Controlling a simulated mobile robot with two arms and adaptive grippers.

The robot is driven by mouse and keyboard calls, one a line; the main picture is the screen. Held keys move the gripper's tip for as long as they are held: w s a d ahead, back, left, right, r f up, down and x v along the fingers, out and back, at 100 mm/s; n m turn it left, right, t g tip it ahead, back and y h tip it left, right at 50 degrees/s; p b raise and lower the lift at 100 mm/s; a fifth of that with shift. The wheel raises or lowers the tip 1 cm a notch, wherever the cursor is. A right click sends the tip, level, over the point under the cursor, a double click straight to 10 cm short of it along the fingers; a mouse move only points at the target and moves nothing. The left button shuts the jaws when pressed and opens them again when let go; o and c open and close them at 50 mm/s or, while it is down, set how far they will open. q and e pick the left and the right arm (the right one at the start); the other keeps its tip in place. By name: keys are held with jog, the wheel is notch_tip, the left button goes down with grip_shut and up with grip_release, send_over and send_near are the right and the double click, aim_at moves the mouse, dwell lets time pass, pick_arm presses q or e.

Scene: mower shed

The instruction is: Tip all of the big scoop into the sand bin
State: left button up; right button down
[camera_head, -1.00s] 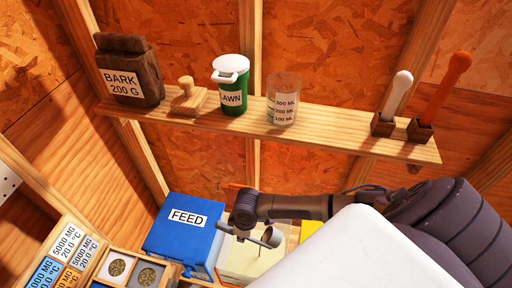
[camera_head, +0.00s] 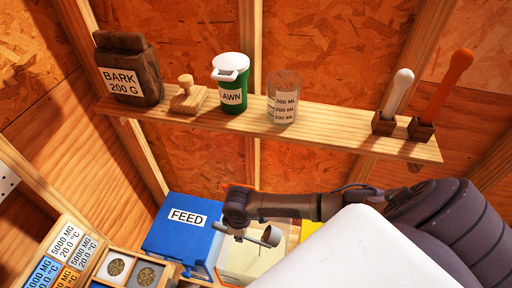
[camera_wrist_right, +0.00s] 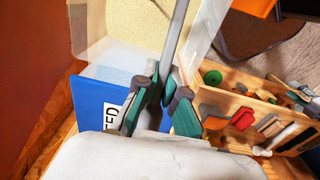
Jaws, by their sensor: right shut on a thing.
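My right gripper (camera_wrist_right: 158,98) is shut on the grey handle of the big scoop (camera_wrist_right: 176,45) in the right wrist view. The handle runs up and out of the top of that view. In the head view the scoop's round grey cup (camera_head: 271,236) hangs over a pale, clear-walled bin, likely the sand bin (camera_head: 236,262), beside the blue FEED bin (camera_head: 178,232). The bin's pale yellow contents show in the right wrist view (camera_wrist_right: 130,45). I cannot tell what the cup holds. My left gripper is out of view.
Above is a wooden shelf (camera_head: 330,137) with a BARK sack (camera_head: 130,70), LAWN jar (camera_head: 230,90), measuring beaker (camera_head: 283,100) and two upright tools. Sample boxes (camera_head: 118,266) stand at lower left. A yellow bin (camera_head: 311,231) is right of the pale bin.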

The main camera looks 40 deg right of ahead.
jog(key=shift+w+a+f+g+h, duration=0.25)
jog(key=shift+w+f+g+h, duration=0.05)
jog(key=shift+g+h, duration=0.1)
dwell(0.6)
jog(key=shift+w+a+f+g+h+b, duration=0.55)
jog(key=shift+w+f+g+b, duration=0.1)
jog(key=shift+b, duration=0.2)
dwell(0.5)
jog(key=shift+w+a+f+g+h+b, duration=0.3)
jog(key=shift+f+g+h+b, duration=0.2)
jog(key=shift+b, duration=0.5)
dwell(0.3)
jog(key=shift+w+a+f+g+h+b, duration=0.1)
jog(key=shift+f+g+h+b, duration=0.2)
jog(key=shift+b, duration=0.4)
jog(key=shift+w+a+f+g+h+b, duration=0.15)
jog(key=shift+f+g+b, duration=0.25)
jog(key=shift+b, duration=0.3)
jog(key=shift+d+f+b, duration=0.1)
jog(key=shift+f+b, duration=0.15)
jog(key=shift+b, duration=0.25)
jog(key=shift+f+g+h+b, duration=0.1)
jog(key=shift+g+h+b, duration=0.15)
jog(key=shift+h+b, duration=0.1)
jog(key=shift+f+b, duration=0.2)
jog(key=shift+b, duration=0.2)
jog(key=shift+w+f+g+h+b, duration=0.1)
jog(key=shift+f+g+h+b, duration=0.35)
jog(key=shift+b, duration=0.55)
